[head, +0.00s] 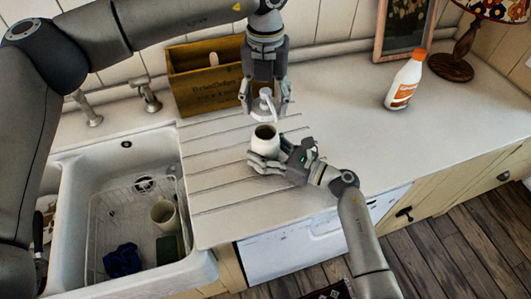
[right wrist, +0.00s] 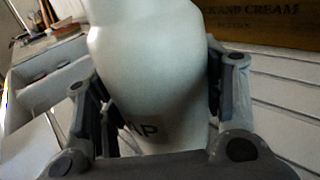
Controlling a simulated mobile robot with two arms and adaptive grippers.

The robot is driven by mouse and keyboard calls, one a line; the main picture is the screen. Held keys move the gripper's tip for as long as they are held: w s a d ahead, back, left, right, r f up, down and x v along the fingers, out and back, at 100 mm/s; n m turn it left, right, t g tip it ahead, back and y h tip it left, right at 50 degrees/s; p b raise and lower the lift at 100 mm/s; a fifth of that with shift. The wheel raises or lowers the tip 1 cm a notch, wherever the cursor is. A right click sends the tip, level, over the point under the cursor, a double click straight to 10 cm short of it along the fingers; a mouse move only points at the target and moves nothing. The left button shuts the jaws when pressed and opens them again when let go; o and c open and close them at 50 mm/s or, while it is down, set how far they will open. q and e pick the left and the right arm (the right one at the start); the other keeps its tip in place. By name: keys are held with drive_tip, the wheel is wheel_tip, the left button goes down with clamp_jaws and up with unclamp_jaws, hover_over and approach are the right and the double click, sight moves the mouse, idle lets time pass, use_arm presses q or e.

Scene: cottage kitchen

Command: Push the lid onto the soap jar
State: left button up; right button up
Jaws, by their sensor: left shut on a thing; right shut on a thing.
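The white soap jar (head: 261,146) stands on the ribbed drainer part of the counter, its dark round mouth open and facing up. My right gripper (head: 273,157) is shut around the jar's body from the front right. In the right wrist view the jar (right wrist: 150,75) fills the middle between the fingers, with the letters "AP" partly visible low on it. My left gripper (head: 266,100) points down and is shut on the white lid (head: 263,108), which has a pump spout. The lid is just above the jar's mouth, apparently apart from it. The fingers partly hide the lid.
A wooden crate (head: 196,100) stands close behind and left of my left gripper. A sink (head: 75,215) with a wire rack, mug and blue cloth lies left. A white bottle with an orange cap (head: 404,84) stands right. The counter between bottle and jar is clear.

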sight(266, 89)
drive_tip(key=c, duration=0.3)
use_arm(q)
drive_tip(key=shift+f, duration=2.5)
drive_tip(key=shift+f, duration=0.85)
drive_tip(key=shift+f, duration=0.65)
use_arm(e)
drive_tip(key=shift+f, duration=0.1)
use_arm(q)
drive_tip(key=o, duration=1)
wheel_tip(266, 89, up, 12)
